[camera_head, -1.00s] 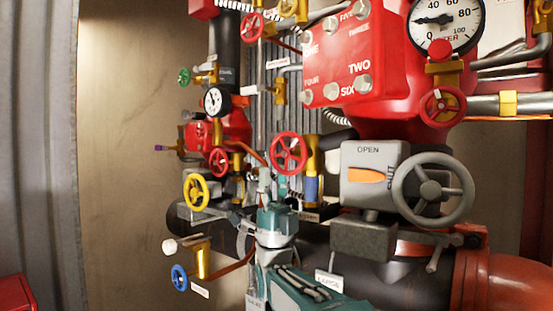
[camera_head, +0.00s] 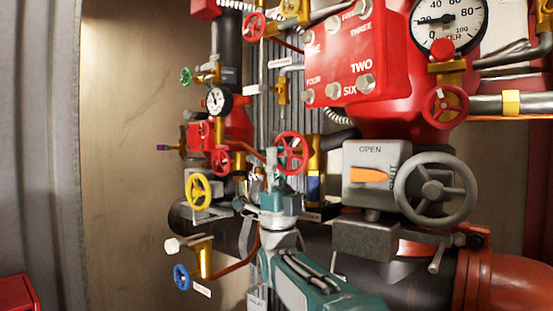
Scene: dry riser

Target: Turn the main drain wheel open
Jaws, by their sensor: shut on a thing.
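A red handwheel (camera_head: 291,153) on a brass valve (camera_head: 316,170) stands in the middle of the view. No readable label shows which wheel is the main drain. My gripper (camera_head: 272,158) is at the lower left rim of this red wheel, at the end of my teal arm. It appears shut on the rim, though the fingers are small and partly merge with the wheel and the pipes behind. The wheel's hub and right side are clear to see.
A large grey handwheel (camera_head: 435,189) and a grey box marked OPEN (camera_head: 372,173) stand close on the right. A yellow wheel (camera_head: 198,189) and a blue wheel (camera_head: 181,277) are on the left. A red cover (camera_head: 356,55) is above. The tan wall (camera_head: 130,150) is bare.

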